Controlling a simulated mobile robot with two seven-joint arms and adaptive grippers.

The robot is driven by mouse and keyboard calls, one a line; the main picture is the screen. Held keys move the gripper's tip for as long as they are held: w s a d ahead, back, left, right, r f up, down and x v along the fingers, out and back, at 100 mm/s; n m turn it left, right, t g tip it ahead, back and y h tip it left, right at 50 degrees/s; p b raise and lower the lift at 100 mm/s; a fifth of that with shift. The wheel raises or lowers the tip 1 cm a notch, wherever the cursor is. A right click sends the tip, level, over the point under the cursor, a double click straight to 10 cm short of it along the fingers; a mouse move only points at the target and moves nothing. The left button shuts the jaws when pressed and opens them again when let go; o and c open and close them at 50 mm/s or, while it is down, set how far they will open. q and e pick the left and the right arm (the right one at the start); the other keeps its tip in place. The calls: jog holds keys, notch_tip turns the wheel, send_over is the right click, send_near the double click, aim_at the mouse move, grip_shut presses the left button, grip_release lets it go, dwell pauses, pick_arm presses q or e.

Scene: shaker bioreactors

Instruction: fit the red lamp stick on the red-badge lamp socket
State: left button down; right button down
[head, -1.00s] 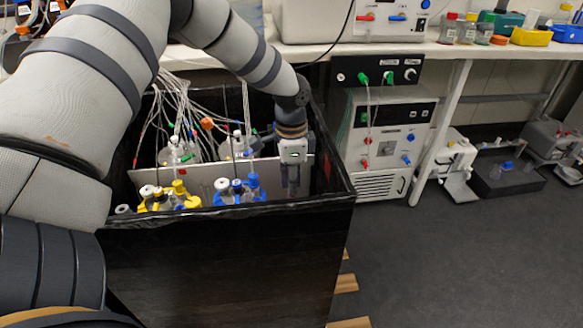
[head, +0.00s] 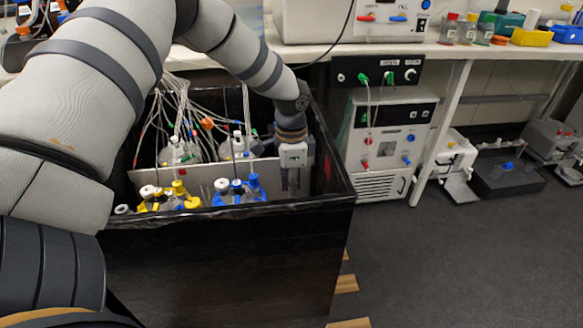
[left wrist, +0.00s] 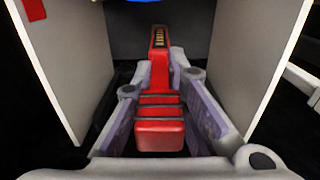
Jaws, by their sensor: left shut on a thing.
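My left gripper (head: 292,182) reaches down into the right end of the black box. It also shows in the left wrist view (left wrist: 162,90), with its fingers shut on the red lamp stick (left wrist: 160,132). The stick lies between the grey-purple fingers and points away from the wrist, with a row of yellowish marks at its far end. The head view does not show the stick clearly. A red patch (left wrist: 35,9), perhaps the red badge, is on the left white panel in the left wrist view. I cannot make out a socket. My right gripper is not in view.
The black box (head: 225,250) holds bottles with blue caps (head: 238,187) and yellow caps (head: 178,190), with many tubes behind. White panels stand left (left wrist: 60,70) and right (left wrist: 250,60) of the gripper. A white control unit (head: 385,140) stands right of the box.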

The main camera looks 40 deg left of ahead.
pick_arm(q)
jog(key=shift+f, duration=0.3)
jog(key=c, duration=1.5)
grip_release()
jog(key=shift+c, duration=0.2)
notch_tip(320, 180, up, 12)
jog(key=shift+r, duration=0.1)
